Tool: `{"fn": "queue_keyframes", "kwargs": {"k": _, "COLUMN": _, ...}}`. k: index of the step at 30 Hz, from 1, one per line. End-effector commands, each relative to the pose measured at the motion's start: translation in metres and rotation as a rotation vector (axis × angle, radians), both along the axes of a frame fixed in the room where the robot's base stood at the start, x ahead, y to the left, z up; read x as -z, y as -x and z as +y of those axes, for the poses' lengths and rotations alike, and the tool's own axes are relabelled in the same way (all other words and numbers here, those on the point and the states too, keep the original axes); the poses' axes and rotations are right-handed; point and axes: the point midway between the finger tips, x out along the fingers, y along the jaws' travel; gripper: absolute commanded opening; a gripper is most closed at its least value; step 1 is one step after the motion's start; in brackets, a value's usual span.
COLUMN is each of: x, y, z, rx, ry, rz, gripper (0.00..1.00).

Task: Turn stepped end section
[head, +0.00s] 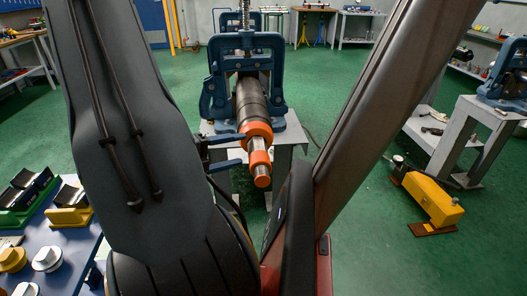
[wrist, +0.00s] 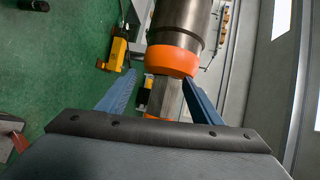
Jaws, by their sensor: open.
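A dark steel pipe (head: 250,100) is clamped in a blue pipe vise (head: 215,85) and points toward me. My gripper (head: 242,149) is open, just left of the end section in the head view. In the wrist view, my gripper's (wrist: 159,77) blue fingers lie either side of the narrower steel part (wrist: 163,97). The right fingertip overlaps the orange collar (wrist: 172,62). I cannot tell whether either finger touches. The smaller end is mostly hidden there.
The vise stands on a grey stand (head: 282,140). A yellow block-shaped device (head: 433,198) is on the floor at right. Another blue vise (head: 507,80) is at far right. A blue table (head: 65,255) with parts is at lower left. Green floor (head: 350,75) is open behind.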

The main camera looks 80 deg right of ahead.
Motion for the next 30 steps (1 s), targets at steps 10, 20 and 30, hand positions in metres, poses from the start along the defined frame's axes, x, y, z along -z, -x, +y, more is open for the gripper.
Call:
{"fn": "queue_keyframes", "kwargs": {"k": 10, "x": -0.006, "y": 0.049, "z": 0.005, "rx": 0.15, "ry": 0.094, "rz": 0.042, "gripper": 0.59}}
{"fn": "queue_keyframes", "kwargs": {"k": 20, "x": -0.002, "y": 0.086, "z": -0.024, "rx": 0.147, "ry": 0.093, "rz": 0.04, "gripper": 0.59}}
{"fn": "queue_keyframes", "kwargs": {"k": 30, "x": 0.002, "y": 0.098, "z": -0.034, "rx": 0.142, "ry": 0.093, "rz": 0.041, "gripper": 0.59}}
